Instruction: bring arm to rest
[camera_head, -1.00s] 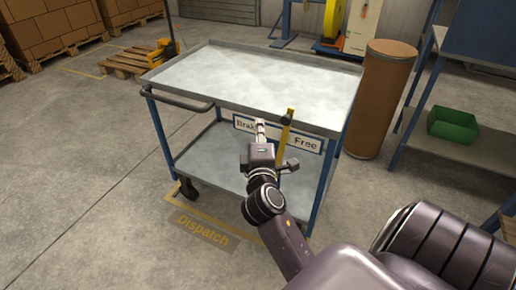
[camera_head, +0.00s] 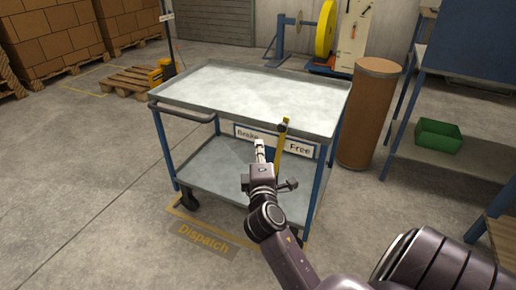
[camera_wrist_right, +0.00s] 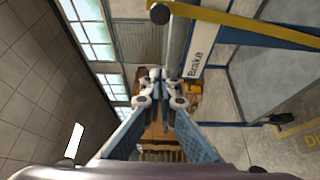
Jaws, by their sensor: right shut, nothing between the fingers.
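My right gripper (camera_head: 259,146) is shut and empty in front of the cart's near side, just left of a yellow brake lever (camera_head: 281,150) with a dark knob. The lever stands nearly upright in front of a sign with "Brake" on its left and "Free" (camera_head: 301,149) on its right. In the right wrist view my right gripper's fingers (camera_wrist_right: 165,92) are together, with the lever (camera_wrist_right: 235,20) crossing the top, its knob near the fingers. I cannot tell whether they touch. My left gripper is not in view.
The blue-framed cart has a bare grey top tray (camera_head: 260,95) and a lower shelf (camera_head: 225,178). A brown drum (camera_head: 368,115) stands at its right. A shelf with a green bin (camera_head: 438,136) is farther right. Open floor lies at the left, with a pallet (camera_head: 130,80) beyond.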

